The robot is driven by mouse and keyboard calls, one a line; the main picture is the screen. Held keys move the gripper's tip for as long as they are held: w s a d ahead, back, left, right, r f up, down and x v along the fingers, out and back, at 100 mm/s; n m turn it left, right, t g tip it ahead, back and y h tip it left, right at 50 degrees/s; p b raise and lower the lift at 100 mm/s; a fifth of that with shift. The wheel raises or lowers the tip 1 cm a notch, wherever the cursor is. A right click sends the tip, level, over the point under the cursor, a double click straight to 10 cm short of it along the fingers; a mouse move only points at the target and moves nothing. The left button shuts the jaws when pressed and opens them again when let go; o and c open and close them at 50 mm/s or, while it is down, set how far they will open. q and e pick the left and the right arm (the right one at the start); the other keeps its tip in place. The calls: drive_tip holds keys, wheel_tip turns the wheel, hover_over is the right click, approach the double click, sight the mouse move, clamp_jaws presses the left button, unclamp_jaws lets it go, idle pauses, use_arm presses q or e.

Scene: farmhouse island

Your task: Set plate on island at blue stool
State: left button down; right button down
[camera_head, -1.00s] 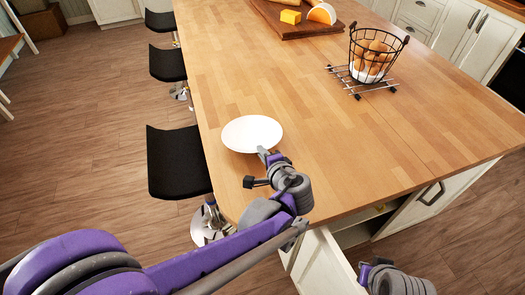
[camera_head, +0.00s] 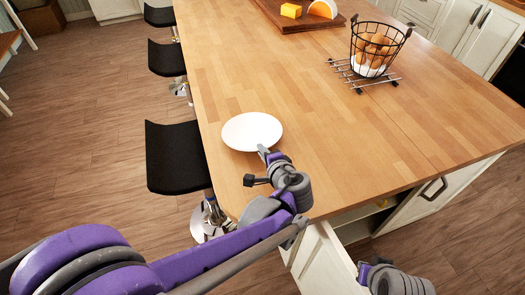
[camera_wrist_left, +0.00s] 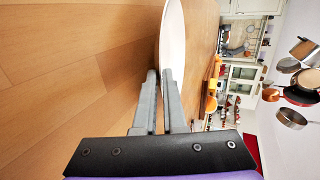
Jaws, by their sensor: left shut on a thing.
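A white round plate (camera_head: 252,130) is over the near left part of the wooden island top (camera_head: 310,110). My left gripper (camera_head: 264,154) is shut on the plate's near rim. In the left wrist view the plate (camera_wrist_left: 173,38) shows nearly edge-on between the fingertips (camera_wrist_left: 159,78), its face roughly along the counter. I cannot tell whether it touches the wood. Three stools stand along the island's left side; the nearest (camera_head: 176,158) has a black seat. No blue stool shows. My right gripper (camera_head: 385,279) is partly in view at the bottom right; its fingers are unclear.
A wire basket of brown eggs (camera_head: 375,48) stands on a metal rack at the island's right. A cutting board (camera_head: 303,24) with cheese lies at the back. An open drawer or door (camera_head: 330,262) juts out at the near side. The middle of the top is clear.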

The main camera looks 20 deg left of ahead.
use_arm(q)
drive_tip(key=shift+f+b, duration=0.3)
drive_tip(key=shift+f, duration=0.1)
idle(0.3)
drive_tip(key=c, duration=0.9)
unclamp_jaws()
drive_tip(key=shift+s+d, duration=0.1)
drive_tip(key=shift+s+d, duration=0.7)
drive_tip(key=shift+s, duration=0.3)
drive_tip(key=shift+s+d, duration=0.7)
drive_tip(key=shift+s, duration=0.25)
drive_tip(key=shift+s+d, duration=0.7)
drive_tip(key=shift+s, duration=0.3)
